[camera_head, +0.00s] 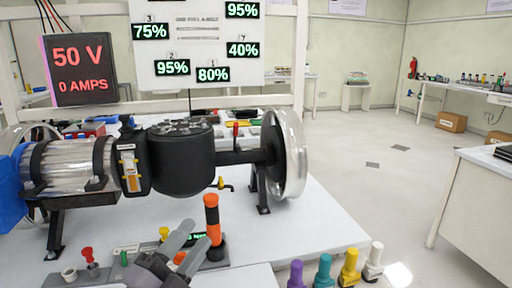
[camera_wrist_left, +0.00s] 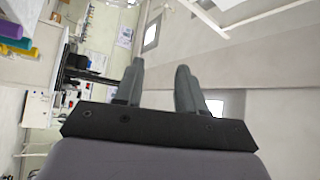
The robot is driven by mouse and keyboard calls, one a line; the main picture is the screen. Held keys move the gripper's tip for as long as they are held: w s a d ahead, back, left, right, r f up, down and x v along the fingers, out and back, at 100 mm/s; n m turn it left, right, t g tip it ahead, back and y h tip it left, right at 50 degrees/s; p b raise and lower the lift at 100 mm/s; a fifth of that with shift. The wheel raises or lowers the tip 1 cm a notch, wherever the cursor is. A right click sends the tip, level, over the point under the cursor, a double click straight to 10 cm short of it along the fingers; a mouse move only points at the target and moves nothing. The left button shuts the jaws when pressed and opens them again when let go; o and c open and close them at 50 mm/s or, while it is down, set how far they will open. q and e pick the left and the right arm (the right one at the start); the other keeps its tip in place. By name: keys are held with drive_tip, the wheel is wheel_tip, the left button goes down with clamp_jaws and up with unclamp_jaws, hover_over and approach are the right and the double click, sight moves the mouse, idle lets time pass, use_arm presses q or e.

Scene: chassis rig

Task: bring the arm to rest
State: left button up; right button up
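My left gripper (camera_head: 188,244) shows at the bottom of the head view, in front of the chassis rig. Its two grey fingers stand apart with nothing between them. In the left wrist view the same gripper (camera_wrist_left: 158,82) is open and empty, with the room's wall and ceiling beyond it. An orange and black upright handle (camera_head: 212,220) stands just right of the fingers in the head view; I cannot tell whether they touch. My right gripper is in neither view.
The rig's black drum (camera_head: 182,160) and metal wheel (camera_head: 287,155) sit on the white table (camera_head: 318,215). Purple, teal, yellow and white pegs (camera_head: 349,268) stand at the front right. A red-lettered voltage display (camera_head: 80,70) is at the back left. Open floor lies right.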

use_arm(q)
drive_tip(key=s+a+f+n+g+y, duration=0.2)
drive_tip(key=a+f+n+g+y, duration=0.1)
drive_tip(key=a+f+n+y, duration=0.3)
drive_tip(key=s+a+f+n+g+y, duration=0.2)
drive_tip(key=s+a+f+n+y, duration=0.15)
drive_tip(key=f+n, duration=0.3)
drive_tip(key=s+a+f+n+g, duration=0.1)
drive_tip(key=s+f+n+g, duration=0.1)
drive_tip(key=s+f+g, duration=0.55)
drive_tip(key=s+a+f+n+g, duration=0.25)
drive_tip(key=s+f, duration=0.25)
drive_tip(key=s, duration=0.6)
drive_tip(key=w+d+f+t+h+p, duration=0.1)
drive_tip(key=w+d+t+h+p, duration=0.1)
drive_tip(key=w+t+p, duration=0.4)
drive_tip(key=shift+d+f+p, duration=0.4)
drive_tip(key=shift+d+p, duration=0.5)
drive_tip(key=shift+p, duration=0.05)
